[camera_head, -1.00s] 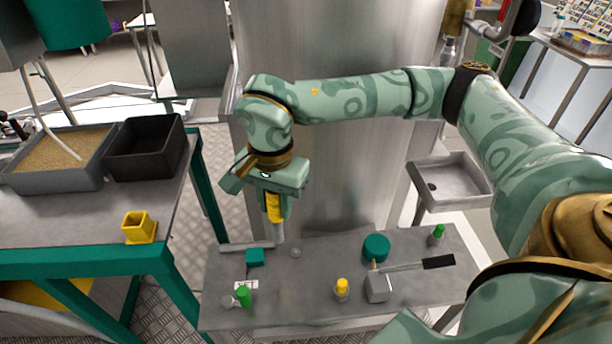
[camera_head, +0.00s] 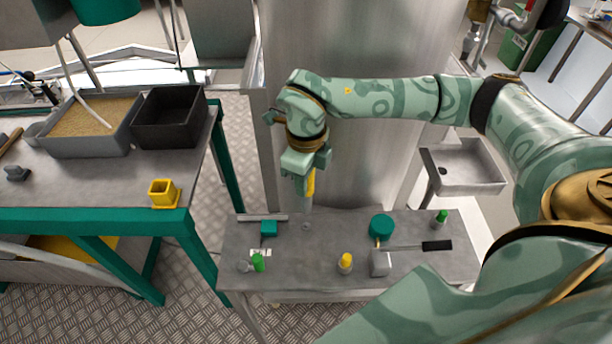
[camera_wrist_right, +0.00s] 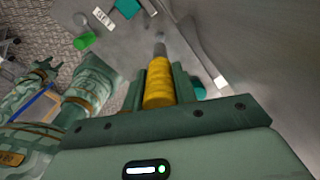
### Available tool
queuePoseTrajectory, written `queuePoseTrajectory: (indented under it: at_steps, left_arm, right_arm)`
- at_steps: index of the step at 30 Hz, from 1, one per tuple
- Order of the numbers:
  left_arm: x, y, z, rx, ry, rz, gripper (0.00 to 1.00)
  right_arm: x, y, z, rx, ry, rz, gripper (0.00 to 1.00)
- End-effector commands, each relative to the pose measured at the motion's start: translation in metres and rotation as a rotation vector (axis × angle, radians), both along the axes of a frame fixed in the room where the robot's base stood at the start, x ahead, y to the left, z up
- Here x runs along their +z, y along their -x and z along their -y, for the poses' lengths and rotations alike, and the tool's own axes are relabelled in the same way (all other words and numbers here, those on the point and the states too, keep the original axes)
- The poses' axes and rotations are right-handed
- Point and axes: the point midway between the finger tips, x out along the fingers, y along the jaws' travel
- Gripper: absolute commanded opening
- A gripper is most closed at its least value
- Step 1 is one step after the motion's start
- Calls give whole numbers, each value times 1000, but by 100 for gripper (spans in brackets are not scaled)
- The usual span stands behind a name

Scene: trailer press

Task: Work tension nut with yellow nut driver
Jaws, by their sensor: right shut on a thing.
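My right gripper (camera_head: 308,176) is shut on the yellow nut driver (camera_head: 310,184) and holds it above the back of the grey bench, with its shaft pointing down. In the right wrist view the driver's ribbed yellow handle (camera_wrist_right: 158,84) sits between the fingers, its metal shaft ending over the bench. A small round metal piece (camera_head: 306,226), possibly the tension nut, lies on the bench just below the tip; I cannot tell whether they touch. My left gripper is not in the head view; a green limb (camera_wrist_right: 85,88) at the wrist view's left may be my left arm.
On the bench (camera_head: 330,256) are a teal block (camera_head: 269,228), a green-capped piece (camera_head: 258,262), a yellow-capped piece (camera_head: 345,262), a teal round knob (camera_head: 382,227) and another green-capped piece (camera_head: 440,217). A side table at left holds a yellow square holder (camera_head: 164,193) and a black bin (camera_head: 169,118).

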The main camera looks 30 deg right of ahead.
Motion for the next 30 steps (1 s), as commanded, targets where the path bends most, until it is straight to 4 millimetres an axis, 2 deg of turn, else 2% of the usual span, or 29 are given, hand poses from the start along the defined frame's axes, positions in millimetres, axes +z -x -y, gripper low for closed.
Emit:
queuePoseTrajectory:
  at_steps: [2, 5, 15, 21, 24, 30]
  left_arm:
    - [5, 1, 1, 0, 1, 0, 44]
    - [15, 0, 2, 0, 2, 0, 44]
    - [53, -2, 1, 0, 2, 8, 44]
    - [70, -4, 1, 1, 1, 10, 44]
    - [57, -3, 1, 1, 1, 9, 44]
    - [45, -2, 0, 1, 0, 7, 44]
  right_arm:
    - [3, 0, 0, 20, 1, -1, 0]
    - [5, 0, 0, 169, 1, 0, 0]
    - [6, 0, -1, 935, 1, 1, 0]
    - [5, 1, -1, 1305, 0, 0, 0]
    - [-12, 2, -1, 1307, -2, -1, 0]
    - [-33, 1, -1, 1305, -1, 0, 0]
